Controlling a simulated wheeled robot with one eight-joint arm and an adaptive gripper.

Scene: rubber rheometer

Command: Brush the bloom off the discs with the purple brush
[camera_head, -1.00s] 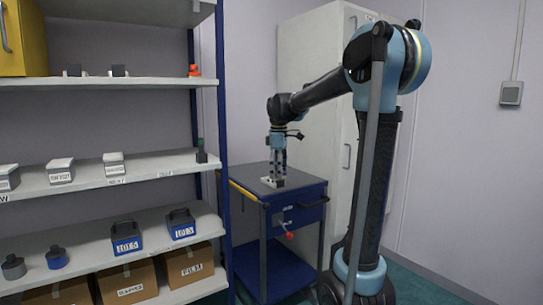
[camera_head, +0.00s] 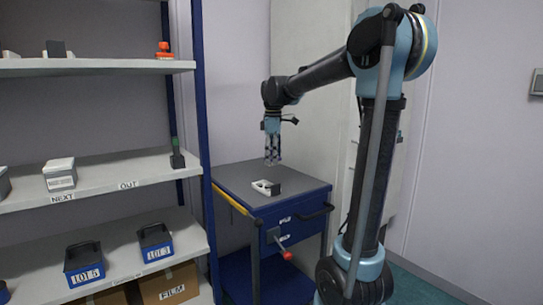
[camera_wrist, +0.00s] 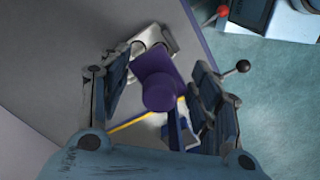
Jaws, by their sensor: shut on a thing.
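The purple brush (camera_wrist: 158,82) stands between my fingers in the wrist view, and my gripper (camera_wrist: 152,98) is shut on it. Its bristles cannot be made out. In the head view my gripper (camera_head: 272,160) points down above the grey top of a blue cart (camera_head: 238,176); the brush is too small to tell there. A small white holder (camera_head: 266,187) lies on the cart top, near its front edge. It also shows in the wrist view (camera_wrist: 137,48), below and partly behind the brush, with dark openings. I cannot make out the discs.
A shelf rack (camera_head: 140,168) stands at the left, with a white box (camera_head: 60,174), a dark green-topped item (camera_head: 177,153) and blue bins (camera_head: 84,264). A red-knobbed lever (camera_head: 288,255) sticks out from the cart front. Most of the cart top is clear.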

